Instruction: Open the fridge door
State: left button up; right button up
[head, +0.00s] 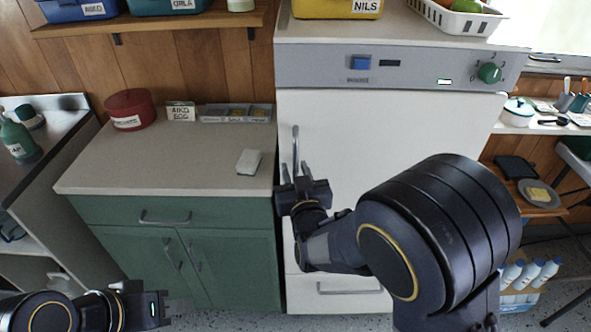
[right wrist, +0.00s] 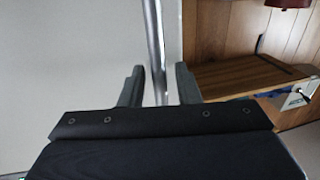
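The fridge has a tall white door (head: 385,140) under a grey control panel, and the door is closed. Its vertical metal handle (head: 295,150) runs along the door's left edge. My right gripper (head: 295,172) is at the lower part of this handle. In the right wrist view the handle bar (right wrist: 154,45) passes between the two fingers of my right gripper (right wrist: 160,85), which stand apart with gaps to the bar. My left gripper (head: 168,307) is low at the left, in front of the green cabinet, empty, and its fingers look apart.
A counter (head: 190,160) over green cabinets (head: 170,255) stands left of the fridge, with a red tin (head: 131,108) and a white block (head: 249,162) on it. A yellow box (head: 325,8) and a white basket (head: 455,15) stand on top of the fridge. Bottles (head: 530,272) stand on the floor at right.

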grip_shut()
jog(key=shift+s, duration=0.1)
dwell(0.4)
